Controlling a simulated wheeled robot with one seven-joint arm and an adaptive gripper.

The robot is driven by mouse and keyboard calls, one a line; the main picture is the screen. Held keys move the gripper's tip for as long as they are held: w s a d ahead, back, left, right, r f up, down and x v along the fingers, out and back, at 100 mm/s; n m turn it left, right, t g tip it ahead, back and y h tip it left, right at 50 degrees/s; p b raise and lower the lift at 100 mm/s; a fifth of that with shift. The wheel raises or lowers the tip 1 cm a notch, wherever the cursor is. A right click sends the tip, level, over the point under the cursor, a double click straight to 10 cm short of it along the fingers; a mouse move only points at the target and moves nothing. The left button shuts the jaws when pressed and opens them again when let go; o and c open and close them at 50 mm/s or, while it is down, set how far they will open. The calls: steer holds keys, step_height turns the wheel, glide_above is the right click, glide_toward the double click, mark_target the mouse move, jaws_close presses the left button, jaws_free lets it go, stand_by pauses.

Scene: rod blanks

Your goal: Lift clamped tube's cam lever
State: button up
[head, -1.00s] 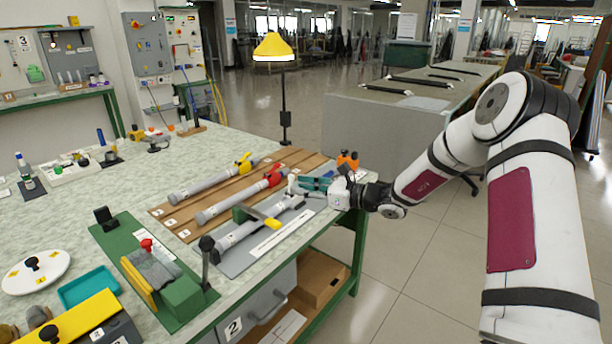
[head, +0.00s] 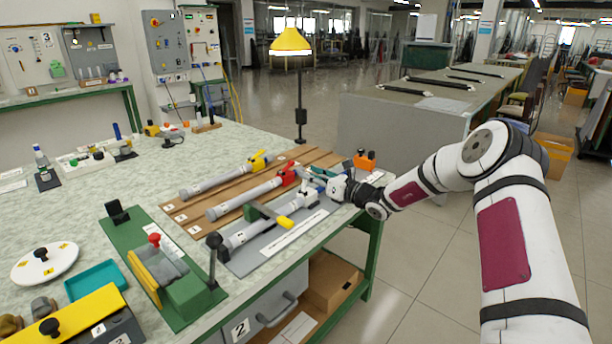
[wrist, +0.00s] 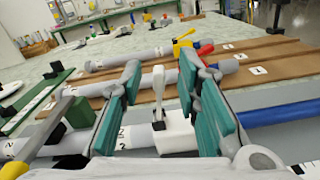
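The clamped grey tube (head: 245,234) lies on a grey plate at the bench's front edge, under a green clamp with a yellow-tipped handle (head: 285,222). Its right end carries a white fitting (wrist: 176,136) with a white cam lever (wrist: 158,88) standing upright in the wrist view. My gripper (wrist: 158,78) is open, with one teal-padded finger on each side of the lever. The lever appears between the fingers; I cannot tell whether either pad touches it. In the head view my gripper (head: 326,185) is over the tube's right end and hides most of the lever.
Two more grey tubes lie behind on brown boards, one with a red lever (head: 288,174), one with a yellow lever (head: 259,161). A blue rod (wrist: 285,113) extends right of the white fitting. An orange block (head: 365,159) and a lamp (head: 300,110) stand behind.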

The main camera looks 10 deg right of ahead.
mark_target(303, 191)
steer(key=shift+x, duration=1.35)
steer(key=shift+c, duration=0.2)
jaws_close()
steer(key=shift+s+a+n+p, duration=0.2)
steer(key=shift+a+n, duration=0.15)
steer(key=shift+n, duration=0.3)
steer(key=shift+s+a+n+p, duration=0.1)
steer(key=shift+s+a+n, duration=0.2)
steer(key=shift+n, duration=0.35)
steer(key=shift+o, duration=0.2)
jaws_free()
steer(key=v, duration=1.2)
